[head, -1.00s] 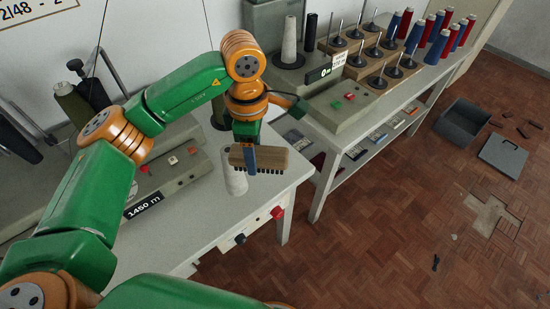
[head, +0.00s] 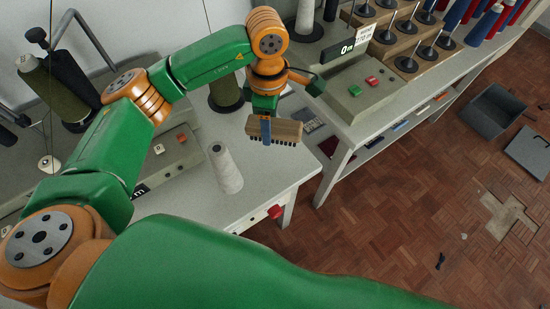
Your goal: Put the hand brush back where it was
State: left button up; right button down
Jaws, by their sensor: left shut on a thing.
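The hand brush (head: 288,130) has a light wooden back and dark bristles pointing down. My left gripper (head: 266,131) is shut on it, with a blue finger across the wooden back. The brush is held above the white table (head: 262,178), near its right edge. I cannot tell the exact gap between the bristles and the tabletop. The right gripper is not in view.
A white thread cone (head: 226,170) stands on the table left of the brush. A control box (head: 362,95) with red and green buttons sits at the back right. A dark green cone (head: 225,92) stands behind my arm. The table's front middle is clear.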

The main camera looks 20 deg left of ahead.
pick_arm(q)
notch_tip(320, 180, down, 10)
jog(key=shift+w+f+p, duration=0.15)
jog(key=shift+p, duration=0.75)
jog(key=shift+f, duration=0.4)
jog(key=o, duration=1.3)
